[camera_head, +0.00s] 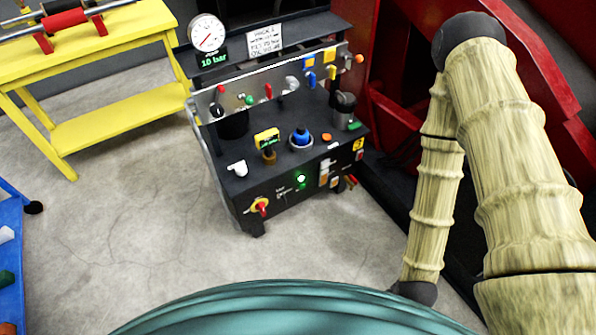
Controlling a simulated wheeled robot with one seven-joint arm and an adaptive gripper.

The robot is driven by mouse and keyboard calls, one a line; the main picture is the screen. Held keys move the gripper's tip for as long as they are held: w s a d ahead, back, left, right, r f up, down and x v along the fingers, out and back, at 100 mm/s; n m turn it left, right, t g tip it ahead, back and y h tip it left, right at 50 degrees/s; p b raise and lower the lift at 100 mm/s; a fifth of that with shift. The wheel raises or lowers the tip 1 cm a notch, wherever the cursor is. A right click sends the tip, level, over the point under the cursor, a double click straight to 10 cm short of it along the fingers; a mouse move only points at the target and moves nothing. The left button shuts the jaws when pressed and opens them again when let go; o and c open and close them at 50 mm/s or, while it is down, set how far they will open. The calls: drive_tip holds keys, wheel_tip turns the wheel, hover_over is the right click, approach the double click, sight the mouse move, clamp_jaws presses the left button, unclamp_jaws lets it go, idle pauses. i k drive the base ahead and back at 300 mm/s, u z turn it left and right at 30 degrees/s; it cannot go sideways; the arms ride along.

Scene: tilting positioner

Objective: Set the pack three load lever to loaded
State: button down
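A dark hydraulic-type console (237,190) stands in the middle of the view, turned at an angle. Its upper grey panel (232,102) carries several small levers and knobs: a red-tipped one (268,90), a green one (249,99), a white one (292,82), and blue and yellow ones at the right. I cannot tell which is the pack three load lever or how it is set; the labels are too small to read. My arm comes down at the right, apart from the console. My gripper is not in view; the arm's lower end is hidden at the bottom.
A pressure gauge (207,34) with a green "10 bar" readout stands on the console. A yellow bench (130,30) is at the left, a blue cart (10,255) at the left edge, and red machinery (400,125) behind right. Concrete floor before the console is clear.

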sight(248, 99)
drive_tip(key=k, duration=1.3)
drive_tip(key=u, duration=0.7)
drive_tip(key=i, duration=0.65)
drive_tip(key=u, duration=0.6)
drive_tip(key=i, duration=0.65)
drive_tip(key=z, duration=0.7)
drive_tip(key=i, duration=0.55)
drive_tip(key=z, duration=0.6)
